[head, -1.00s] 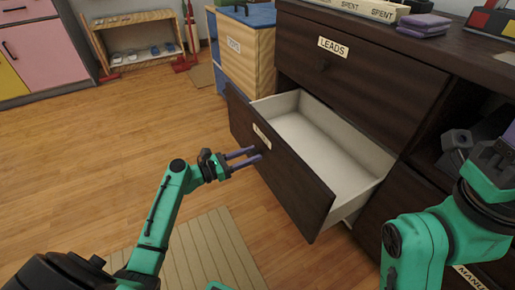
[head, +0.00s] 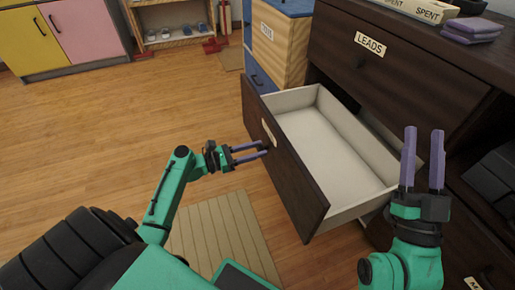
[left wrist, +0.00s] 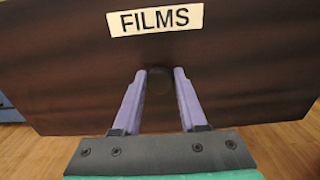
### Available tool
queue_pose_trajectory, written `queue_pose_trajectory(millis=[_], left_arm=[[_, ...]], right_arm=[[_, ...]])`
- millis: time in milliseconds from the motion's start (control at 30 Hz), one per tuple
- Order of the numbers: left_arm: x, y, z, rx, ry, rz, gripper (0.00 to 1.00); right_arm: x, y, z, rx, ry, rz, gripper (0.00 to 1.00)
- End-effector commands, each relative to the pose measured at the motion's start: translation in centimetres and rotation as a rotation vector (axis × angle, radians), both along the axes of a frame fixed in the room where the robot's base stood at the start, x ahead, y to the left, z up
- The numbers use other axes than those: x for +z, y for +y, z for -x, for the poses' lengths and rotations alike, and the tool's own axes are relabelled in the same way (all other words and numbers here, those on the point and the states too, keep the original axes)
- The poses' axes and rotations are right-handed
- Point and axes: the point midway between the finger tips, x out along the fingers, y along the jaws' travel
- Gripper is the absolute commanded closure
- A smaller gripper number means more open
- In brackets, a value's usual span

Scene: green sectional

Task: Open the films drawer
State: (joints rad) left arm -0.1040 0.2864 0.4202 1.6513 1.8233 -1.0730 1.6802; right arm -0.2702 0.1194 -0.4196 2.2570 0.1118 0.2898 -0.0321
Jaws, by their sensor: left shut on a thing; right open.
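The films drawer (head: 284,168) stands pulled well out of the dark brown cabinet, and its pale inside (head: 325,150) looks empty. Its dark front fills the left wrist view (left wrist: 230,70), with a white FILMS label (left wrist: 155,20) above a round dark knob (left wrist: 159,82). My left gripper (head: 266,149) is at the drawer front, its purple fingers shut on the knob; the left wrist view shows the fingers (left wrist: 159,90) on both sides of it. My right gripper (head: 422,160) is open and empty, fingers pointing up, in front of the cabinet right of the drawer.
A shut LEADS drawer (head: 395,65) is above. A white tray marked SPENT (head: 405,8) and purple pieces (head: 470,30) lie on the cabinet top. A wood and blue cabinet (head: 283,45) stands behind.

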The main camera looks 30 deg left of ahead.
Motion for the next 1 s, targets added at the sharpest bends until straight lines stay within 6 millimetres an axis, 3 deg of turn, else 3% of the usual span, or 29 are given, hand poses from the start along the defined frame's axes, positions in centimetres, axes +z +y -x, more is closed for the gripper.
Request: queue_pose_trajectory(millis=[233,267,300,333,833,867,933,1000], left_arm=[[-0.1,-0.1,0.1,-0.003,0.003,0.0,1.0],[-0.1,-0.1,0.1,-0.003,0.003,0.0,0.51],[-0.1,-0.1,0.1,-0.003,0.003,0.0,0.35],[-0.1,-0.1,0.0,-0.002,0.003,0.0,0.3],[0.0,0.5,0.6,0.001,0.002,0.001,0.3],[0.0,0.6,0.7,0.001,0.002,0.001,0.3],[0.0,1.0,1.2,0.0,0.003,0.0,0.3],[0.0,1.4,1.7,0.001,0.003,0.0,0.3]], right_arm=[[0.0,0.0,0.0,0.0,0.0,0.0,0.5],[0.0,0.0,0.0,0.0,0.0,0.0,0.5],[0.0,0.0,0.0,0.0,0.0,0.0,0.5],[0.0,0.0,0.0,0.0,0.0,0.0,0.5],[-0.3,0.1,-0.3,0.004,0.024,0.003,0.5],[-0.7,0.2,-0.3,0.005,0.037,0.006,0.5],[-4.7,0.7,-0.6,0.016,0.144,0.029,0.5],[-6.6,0.9,-0.6,0.025,0.202,0.039,0.5]])
